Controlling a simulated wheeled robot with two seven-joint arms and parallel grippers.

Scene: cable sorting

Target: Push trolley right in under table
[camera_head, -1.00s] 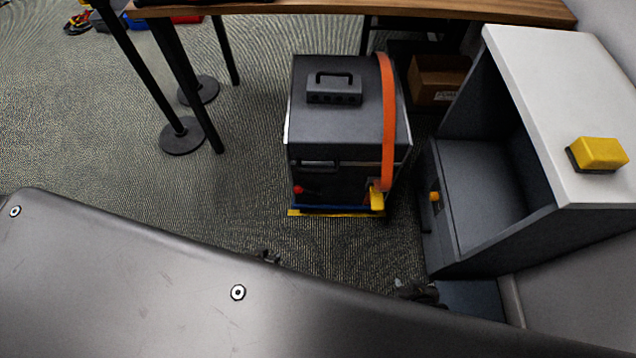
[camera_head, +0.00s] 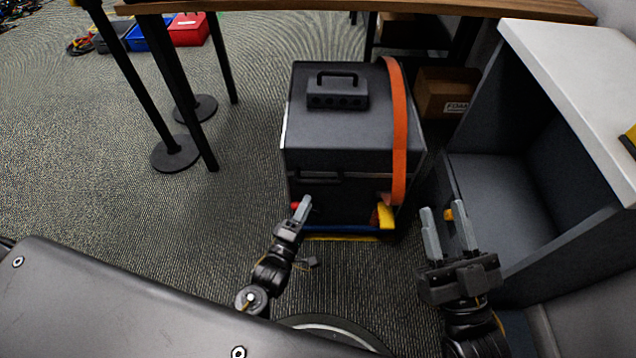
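The trolley (camera_head: 345,150) is a dark grey box with a black handle on its lid and an orange strap (camera_head: 399,130) down its right side. It stands upright on the carpet, in front of the wooden table (camera_head: 350,8), on a low blue and yellow base (camera_head: 345,232). My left gripper (camera_head: 303,208) is at the trolley's lower front left; its fingers overlap in this view, and I cannot tell whether it touches. My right gripper (camera_head: 446,230) is open and empty, to the right of the trolley's front, before the grey cabinet.
The grey cabinet with a white top (camera_head: 565,75) stands close on the right. A cardboard box (camera_head: 445,92) lies behind the trolley's right side. Black posts with round bases (camera_head: 176,153) stand left. Red (camera_head: 189,30) and blue bins sit far left.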

